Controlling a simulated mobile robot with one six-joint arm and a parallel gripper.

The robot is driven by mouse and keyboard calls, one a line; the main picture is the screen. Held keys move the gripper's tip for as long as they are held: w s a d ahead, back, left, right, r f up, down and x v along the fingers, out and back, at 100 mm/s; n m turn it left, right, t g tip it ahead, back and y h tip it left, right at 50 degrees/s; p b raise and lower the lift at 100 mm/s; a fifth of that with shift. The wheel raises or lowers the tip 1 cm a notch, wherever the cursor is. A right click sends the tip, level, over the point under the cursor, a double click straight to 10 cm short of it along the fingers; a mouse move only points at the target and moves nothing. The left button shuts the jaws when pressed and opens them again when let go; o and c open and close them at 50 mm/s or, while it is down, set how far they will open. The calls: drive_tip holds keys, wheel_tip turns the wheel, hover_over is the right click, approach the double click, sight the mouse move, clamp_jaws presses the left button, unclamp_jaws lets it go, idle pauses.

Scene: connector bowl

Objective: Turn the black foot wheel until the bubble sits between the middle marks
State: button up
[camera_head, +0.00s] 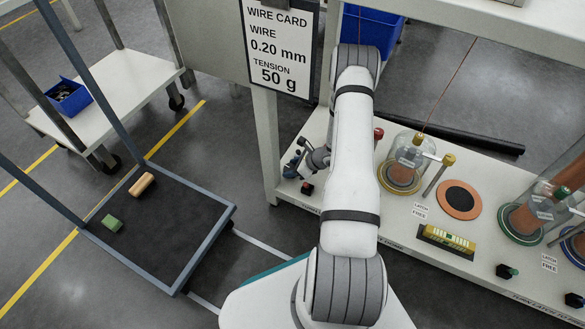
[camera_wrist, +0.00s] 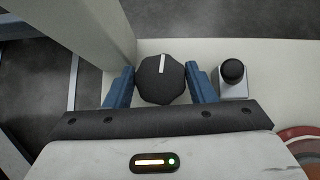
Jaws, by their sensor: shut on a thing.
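The black foot wheel (camera_wrist: 158,84) is a faceted knob with a white line, which points up and slightly right in the wrist view. My gripper (camera_wrist: 160,76) is shut on it, with one blue finger on each side. In the head view my gripper (camera_head: 302,165) is at the left end of the bench, partly hidden by my arm, and the wheel cannot be made out clearly. A level with a yellow-green vial (camera_head: 447,238) lies on the bench to the right. The vial is too small to tell where its bubble sits.
A round black knob on a white block (camera_wrist: 233,78) stands close right of my gripper. Glass-domed spools (camera_head: 402,170), a brass-topped post (camera_head: 437,175) and a copper disc (camera_head: 460,199) stand along the bench (camera_head: 375,245). A bench leg (camera_head: 266,140) is close left.

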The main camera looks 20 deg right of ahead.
idle(0.3)
drive_tip(key=o, duration=0.7)
drive_tip(key=p+v, duration=0.3)
drive_tip(key=v, duration=0.5)
drive_tip(key=shift+a+f, duration=0.1)
